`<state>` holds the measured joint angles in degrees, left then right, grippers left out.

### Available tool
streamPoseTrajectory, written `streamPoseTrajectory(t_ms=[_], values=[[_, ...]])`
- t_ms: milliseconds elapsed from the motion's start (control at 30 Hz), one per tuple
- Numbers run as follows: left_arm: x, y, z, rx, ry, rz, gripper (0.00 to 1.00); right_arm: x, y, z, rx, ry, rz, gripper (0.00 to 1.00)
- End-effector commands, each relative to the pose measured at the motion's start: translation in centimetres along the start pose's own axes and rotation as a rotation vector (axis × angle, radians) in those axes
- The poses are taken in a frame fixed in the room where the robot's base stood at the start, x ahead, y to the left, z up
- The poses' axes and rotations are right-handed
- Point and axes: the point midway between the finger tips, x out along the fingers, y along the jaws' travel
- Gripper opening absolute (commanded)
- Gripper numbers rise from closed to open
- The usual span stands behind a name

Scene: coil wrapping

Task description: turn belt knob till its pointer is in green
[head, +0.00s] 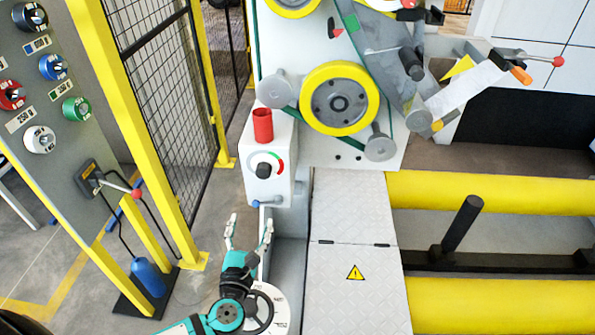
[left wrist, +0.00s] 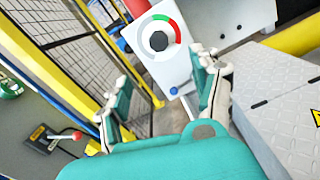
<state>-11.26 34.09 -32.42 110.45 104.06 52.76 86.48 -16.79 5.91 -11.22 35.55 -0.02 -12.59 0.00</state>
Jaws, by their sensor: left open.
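The belt knob (head: 264,170) is a round black knob on the front of a white box, below a red cylinder. A green and red arc runs around its upper side. The knob also shows in the left wrist view (left wrist: 158,41), with the arc above and to its right. I cannot make out where the pointer stands. My left gripper (head: 249,226) is open and empty, below the white box and apart from the knob. In the left wrist view its two fingers (left wrist: 160,95) stand wide apart, with the knob beyond them. My right gripper is not in view.
The red cylinder (head: 263,125) stands on the white box. A blue-tipped lever (head: 256,204) sits under the knob. A yellow-framed mesh fence (head: 165,100) and a panel of coloured knobs (head: 50,110) are at left. A diamond-plate cover (head: 350,210) lies at right.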

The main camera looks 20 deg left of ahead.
Motion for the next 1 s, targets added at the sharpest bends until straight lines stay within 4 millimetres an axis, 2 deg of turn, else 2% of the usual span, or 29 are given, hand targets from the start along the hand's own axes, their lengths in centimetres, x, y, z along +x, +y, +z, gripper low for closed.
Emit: streamPoseTrajectory(t_ms=[167, 267, 433, 800, 1000], values=[[0.6, 0.2, 0.5, -0.064, 0.012, 0.009, 0.65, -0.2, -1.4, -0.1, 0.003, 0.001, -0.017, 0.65], [2.0, 0.3, 0.6, -0.062, 0.010, 0.010, 0.65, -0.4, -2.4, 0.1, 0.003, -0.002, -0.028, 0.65], [5.6, 0.3, 0.6, -0.058, 0.008, 0.010, 0.65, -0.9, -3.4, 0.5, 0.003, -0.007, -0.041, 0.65], [13.5, 0.3, 0.4, -0.058, 0.010, 0.010, 0.65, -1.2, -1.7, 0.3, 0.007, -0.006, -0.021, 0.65], [16.3, 0.3, 0.2, -0.058, 0.011, 0.008, 0.65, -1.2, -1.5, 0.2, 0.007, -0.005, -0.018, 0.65]])
